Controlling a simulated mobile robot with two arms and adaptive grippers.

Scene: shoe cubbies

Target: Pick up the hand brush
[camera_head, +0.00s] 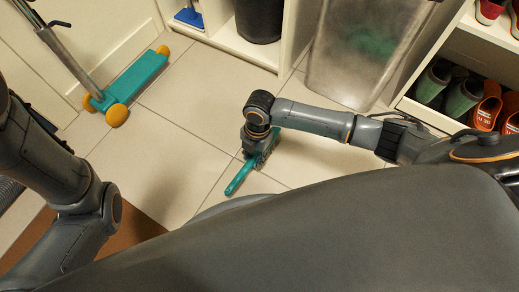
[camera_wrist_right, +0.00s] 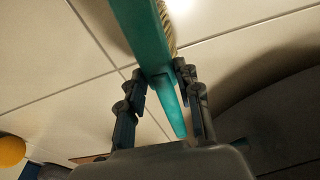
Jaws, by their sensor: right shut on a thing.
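The hand brush is teal with pale bristles. In the head view its handle (camera_head: 238,180) sticks out below my right gripper (camera_head: 256,158), pointing down and left, and the gripper hides part of the rest. In the right wrist view the brush (camera_wrist_right: 146,38) runs between the two fingers of my right gripper (camera_wrist_right: 163,78), with its bristles along the right side. The fingers are shut on it near where the block narrows into the handle. I cannot tell whether it is clear of the floor. My left arm shows at the left, but its gripper is out of view.
A teal scooter (camera_head: 133,76) with yellow wheels stands at the upper left. Shoe cubbies (camera_head: 462,52) with several shoes (camera_head: 487,106) are at the right. A cloudy clear bin (camera_head: 345,70) and a dark bin (camera_head: 259,18) stand at the back. The tiled floor left of the brush is clear.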

